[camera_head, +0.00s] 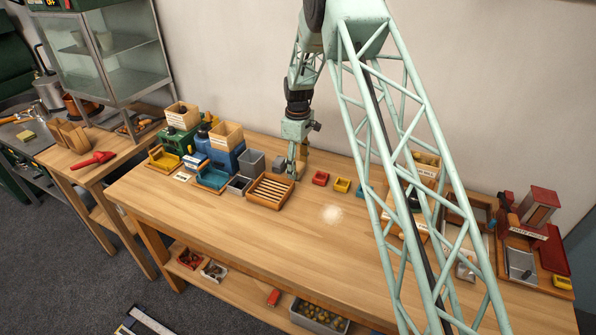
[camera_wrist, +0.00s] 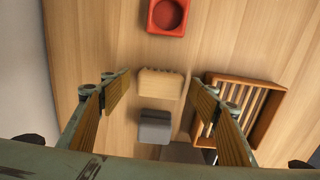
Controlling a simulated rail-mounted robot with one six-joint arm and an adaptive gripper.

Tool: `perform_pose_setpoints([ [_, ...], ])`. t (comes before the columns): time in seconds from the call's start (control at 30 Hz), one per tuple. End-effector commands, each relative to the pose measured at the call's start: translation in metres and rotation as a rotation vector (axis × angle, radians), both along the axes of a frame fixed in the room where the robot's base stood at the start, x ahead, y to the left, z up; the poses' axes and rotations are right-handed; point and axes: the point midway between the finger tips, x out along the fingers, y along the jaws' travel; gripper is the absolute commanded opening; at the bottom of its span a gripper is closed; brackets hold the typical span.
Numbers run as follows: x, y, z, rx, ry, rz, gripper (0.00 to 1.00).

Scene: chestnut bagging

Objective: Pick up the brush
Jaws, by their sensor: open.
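In the wrist view a small light-wood block with a ridged edge, which looks like the brush (camera_wrist: 159,84), lies on the table between and beyond my fingertips. I cannot make out its bristles. My gripper (camera_wrist: 162,94) is open, with one finger on each side of the block and nothing held. I cannot tell the height left between the fingertips and the table. In the head view my gripper (camera_head: 297,172) hangs pointing down behind the slatted wooden tray; the brush is not clear there.
A grey block (camera_wrist: 155,127) sits close to the brush. The slatted wooden tray (camera_head: 268,192) is beside my right finger in the wrist view (camera_wrist: 268,124). A red dish (camera_head: 320,178) and a yellow dish (camera_head: 342,185) stand right of my gripper. The front table area (camera_head: 240,235) is clear.

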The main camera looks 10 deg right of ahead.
Motion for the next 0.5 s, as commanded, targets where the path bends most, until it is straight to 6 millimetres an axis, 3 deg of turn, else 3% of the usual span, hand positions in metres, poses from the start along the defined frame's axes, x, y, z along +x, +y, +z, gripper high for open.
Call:
perform_pose_setpoints([
  [0.37, -0.0001, 0.0000, 0.0000, 0.000, 0.000, 0.000, 0.56],
  [0.5, -0.0001, 0.0000, 0.0001, 0.000, 0.000, 0.000, 0.44],
])
